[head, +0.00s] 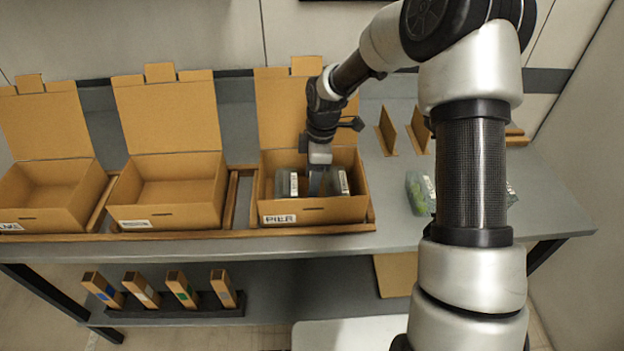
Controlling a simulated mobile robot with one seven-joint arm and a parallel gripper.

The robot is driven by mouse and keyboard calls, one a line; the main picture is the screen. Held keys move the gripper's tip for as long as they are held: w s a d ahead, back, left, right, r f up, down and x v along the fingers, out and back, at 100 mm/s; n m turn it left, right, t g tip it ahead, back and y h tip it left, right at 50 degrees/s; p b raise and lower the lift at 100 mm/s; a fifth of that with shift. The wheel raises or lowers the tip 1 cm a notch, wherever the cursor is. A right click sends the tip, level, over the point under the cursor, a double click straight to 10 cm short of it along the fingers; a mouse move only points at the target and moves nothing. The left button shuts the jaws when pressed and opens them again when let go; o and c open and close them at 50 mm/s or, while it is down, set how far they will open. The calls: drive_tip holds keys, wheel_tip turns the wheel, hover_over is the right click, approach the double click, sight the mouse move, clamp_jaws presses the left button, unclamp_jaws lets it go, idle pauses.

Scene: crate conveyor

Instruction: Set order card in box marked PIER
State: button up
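The box marked PIER (330,211) stands open at the right end of the row, with its lid raised at the back. My gripper (316,188) reaches down inside it, between two dark items with white labels, one on the left (287,184) and one on the right (340,182). The fingertips are small and partly hidden by the box's front wall and contents. I cannot tell whether they are open or shut, or whether they hold anything. I cannot make out an order card in this view.
Two more open boxes, one in the middle (168,212) and one at the left (45,218), stand on the grey table (400,236). Green-marked packs (416,192) lie at right beside brown dividers (388,132). Several brown holders (182,290) stand on the lower shelf.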

drive_tip(key=o, duration=1)
drive_tip(key=shift+f, duration=0.15)
